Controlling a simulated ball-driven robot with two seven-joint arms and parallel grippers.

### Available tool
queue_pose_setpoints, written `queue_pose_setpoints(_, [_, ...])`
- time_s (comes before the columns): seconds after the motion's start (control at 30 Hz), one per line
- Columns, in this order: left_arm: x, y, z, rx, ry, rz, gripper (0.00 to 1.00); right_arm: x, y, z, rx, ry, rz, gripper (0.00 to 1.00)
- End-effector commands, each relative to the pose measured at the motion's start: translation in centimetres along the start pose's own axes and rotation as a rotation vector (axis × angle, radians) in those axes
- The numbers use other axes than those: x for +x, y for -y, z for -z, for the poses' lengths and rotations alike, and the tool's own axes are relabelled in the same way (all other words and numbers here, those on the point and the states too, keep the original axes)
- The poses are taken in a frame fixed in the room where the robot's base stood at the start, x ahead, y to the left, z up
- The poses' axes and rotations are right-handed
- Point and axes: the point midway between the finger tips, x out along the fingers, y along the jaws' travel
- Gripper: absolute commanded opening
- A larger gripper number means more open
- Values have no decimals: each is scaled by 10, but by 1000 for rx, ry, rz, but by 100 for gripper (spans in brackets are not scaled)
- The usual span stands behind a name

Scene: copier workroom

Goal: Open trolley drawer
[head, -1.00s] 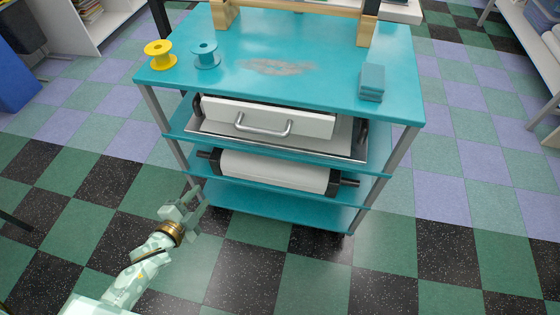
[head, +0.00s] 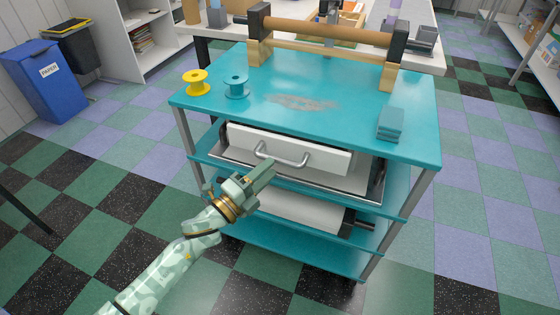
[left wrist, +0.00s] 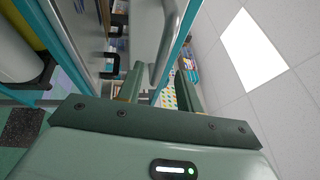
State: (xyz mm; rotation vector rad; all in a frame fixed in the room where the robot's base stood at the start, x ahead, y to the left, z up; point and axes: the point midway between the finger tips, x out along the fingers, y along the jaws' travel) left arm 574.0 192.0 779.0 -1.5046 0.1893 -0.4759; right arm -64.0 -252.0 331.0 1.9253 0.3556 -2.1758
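The trolley (head: 350,105) is turquoise with open shelves and grey legs. Its white drawer (head: 325,155) sits under the top and looks shut. A silver bar handle (head: 290,161) is on the drawer front. My left gripper (head: 266,171) is just below and in front of the handle's left part. In the left wrist view the two fingers of my left gripper (left wrist: 160,88) stand apart, and the handle (left wrist: 167,50) runs ahead of and between them. I cannot tell whether they touch it. My right gripper is not in view.
A yellow spool (head: 197,83), a blue spool (head: 237,86) and a stack of blue blocks (head: 390,124) stand on the trolley top. A white roll (head: 300,206) lies on the shelf below the drawer. The checkered floor in front is clear.

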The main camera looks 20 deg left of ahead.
Motion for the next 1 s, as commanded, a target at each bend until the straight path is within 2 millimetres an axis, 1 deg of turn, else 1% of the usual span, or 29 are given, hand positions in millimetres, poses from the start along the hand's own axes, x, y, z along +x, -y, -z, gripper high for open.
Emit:
queue_pose_setpoints(0.03, [11,-2,0,-1,-1,1,36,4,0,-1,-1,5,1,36])
queue_pose_setpoints(0.1, [24,-2,0,0,0,1,36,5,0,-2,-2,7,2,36])
queue_pose_setpoints(0.23, [41,-2,0,-2,0,0,36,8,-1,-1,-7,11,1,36])
queue_pose_setpoints(0.4, [49,-1,0,-1,0,-1,36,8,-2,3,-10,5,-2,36])
queue_pose_setpoints(0.63, [49,0,0,-1,0,-1,36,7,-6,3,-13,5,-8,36])
queue_pose_setpoints(0.67, [49,0,0,-1,0,-1,28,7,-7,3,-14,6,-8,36])
queue_pose_setpoints(0.7, [49,0,0,-1,0,-1,17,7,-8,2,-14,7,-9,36])
queue_pose_setpoints(0.77, [49,0,0,-1,0,-1,0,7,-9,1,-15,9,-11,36])
queue_pose_setpoints(1.0, [48,0,0,-1,0,-2,0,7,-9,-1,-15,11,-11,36])
